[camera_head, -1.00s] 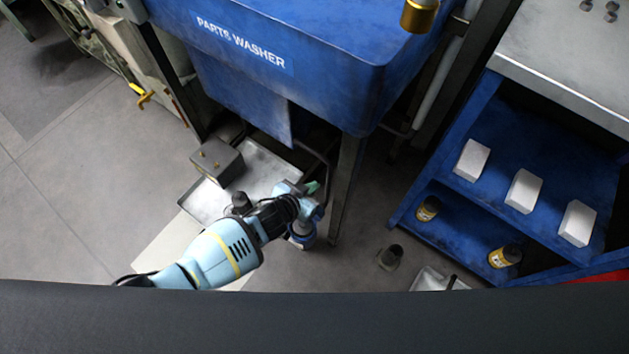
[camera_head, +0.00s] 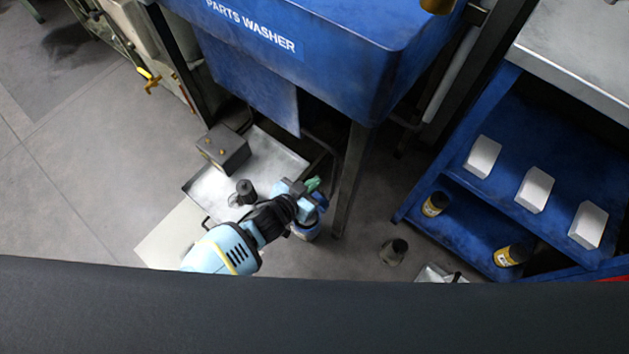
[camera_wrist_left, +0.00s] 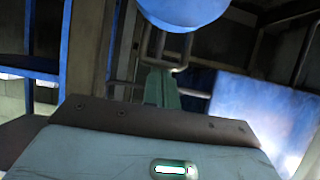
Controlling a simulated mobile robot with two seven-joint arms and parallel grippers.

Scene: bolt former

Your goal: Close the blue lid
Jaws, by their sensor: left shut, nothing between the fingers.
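The blue parts washer (camera_head: 320,42) fills the top of the head view. Only its front and lower body show, and I cannot make out a lid on it in these frames. My left gripper (camera_head: 314,184) is below and in front of the washer, near its metal leg. Its green fingers are shut and empty, and they also show in the left wrist view (camera_wrist_left: 161,88). A rounded blue surface (camera_wrist_left: 183,12) shows beyond the fingertips there; I cannot tell what it belongs to. My right gripper is not in view.
A metal tray (camera_head: 270,155) with a grey box (camera_head: 223,149) lies under the washer. A washer leg (camera_head: 351,180) stands just right of my gripper. A blue shelf (camera_head: 470,225) with white blocks and bottles stands at right. Floor is open at left.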

